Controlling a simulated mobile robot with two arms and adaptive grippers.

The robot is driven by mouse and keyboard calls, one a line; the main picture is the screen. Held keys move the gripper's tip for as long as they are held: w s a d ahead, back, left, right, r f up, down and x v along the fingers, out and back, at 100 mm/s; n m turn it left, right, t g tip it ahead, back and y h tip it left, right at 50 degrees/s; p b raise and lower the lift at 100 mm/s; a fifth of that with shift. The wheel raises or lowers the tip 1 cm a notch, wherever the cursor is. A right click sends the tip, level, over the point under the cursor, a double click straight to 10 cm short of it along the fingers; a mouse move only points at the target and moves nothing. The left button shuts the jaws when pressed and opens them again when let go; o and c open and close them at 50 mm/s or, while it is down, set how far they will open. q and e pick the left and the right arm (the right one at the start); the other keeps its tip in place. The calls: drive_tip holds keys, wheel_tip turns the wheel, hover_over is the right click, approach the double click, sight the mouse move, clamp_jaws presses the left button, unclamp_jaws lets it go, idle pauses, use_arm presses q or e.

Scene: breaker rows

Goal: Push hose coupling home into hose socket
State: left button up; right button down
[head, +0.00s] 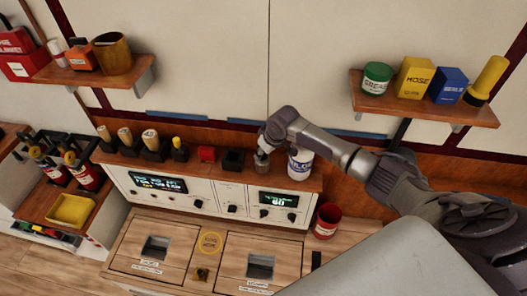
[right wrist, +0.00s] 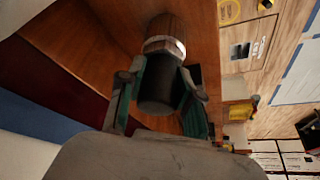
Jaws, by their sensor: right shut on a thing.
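My right gripper (right wrist: 162,92) is shut on a dark cylindrical piece (right wrist: 158,92) with a silver ring and a brown end, which looks like the hose coupling. In the head view the right gripper (head: 262,148) is over the ledge above the panel, and the held piece (head: 261,160) shows small below it. A black square holder (head: 233,160) stands just left of it; I cannot tell whether this is the hose socket. Whether the held piece touches the ledge or sits in anything is hidden. My left gripper is not in view.
A white can with a blue label (head: 300,163) stands close right of the gripper. A red mug (head: 326,220) stands on the lower counter. A shelf (head: 420,103) holds containers at right.

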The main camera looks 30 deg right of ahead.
drive_tip(key=shift+f, duration=0.25)
drive_tip(key=c, duration=0.7)
unclamp_jaws()
drive_tip(key=v, duration=1.2)
